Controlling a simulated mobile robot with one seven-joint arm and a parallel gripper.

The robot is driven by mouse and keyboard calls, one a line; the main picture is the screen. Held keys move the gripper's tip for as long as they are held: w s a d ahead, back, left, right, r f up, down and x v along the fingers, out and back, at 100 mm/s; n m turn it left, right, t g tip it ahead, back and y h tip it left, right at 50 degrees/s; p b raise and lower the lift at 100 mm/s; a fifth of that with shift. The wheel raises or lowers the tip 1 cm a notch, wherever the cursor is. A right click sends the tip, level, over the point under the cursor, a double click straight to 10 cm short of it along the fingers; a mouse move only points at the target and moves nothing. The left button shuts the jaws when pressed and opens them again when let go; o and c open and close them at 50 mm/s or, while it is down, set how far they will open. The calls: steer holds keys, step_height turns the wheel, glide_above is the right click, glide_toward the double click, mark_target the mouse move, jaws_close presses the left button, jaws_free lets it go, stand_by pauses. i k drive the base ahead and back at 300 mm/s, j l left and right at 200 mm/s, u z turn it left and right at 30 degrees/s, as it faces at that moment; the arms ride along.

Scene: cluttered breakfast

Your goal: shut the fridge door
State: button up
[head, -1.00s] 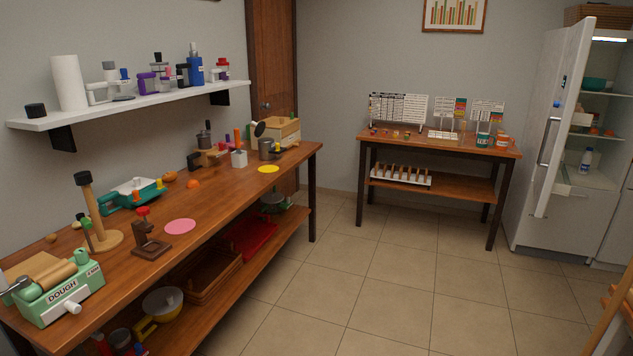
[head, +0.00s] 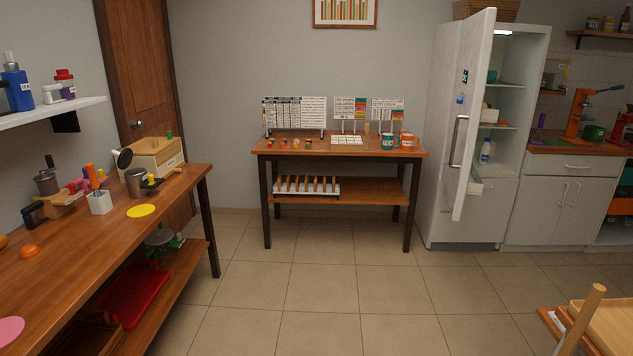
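The white fridge (head: 519,140) stands against the back wall right of centre in the head view. Its door (head: 474,75) is open and swung out toward me, hinged on the left side. The door's grey vertical handle (head: 458,141) faces left and forward. Behind the door I see lit shelves with a white bottle (head: 486,151) and other items, partly hidden by the door. My gripper is not in view.
A small wooden table (head: 340,147) with boards and cups stands left of the fridge. A long workbench (head: 92,250) runs along the left. A counter (head: 566,152) is right of the fridge. A wooden piece (head: 610,322) juts in at lower right. The tiled floor (head: 370,300) ahead is clear.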

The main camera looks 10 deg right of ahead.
mark_target(457, 177)
steer(key=i+j+z, duration=0.1)
steer(key=i+z, duration=0.2)
steer(key=i, duration=0.95)
steer(key=i+z, duration=0.25)
steer(key=i, duration=0.35)
steer(key=i+j+z, duration=0.1)
steer(key=i+z, duration=0.15)
steer(key=i, duration=0.3)
steer(key=i+z, duration=0.2)
steer(key=z, duration=0.4)
steer(key=i+j+z, duration=0.1)
steer(key=i, duration=0.4)
steer(key=i+j+z, duration=0.1)
steer(key=i+j, duration=0.2)
steer(key=i, duration=0.15)
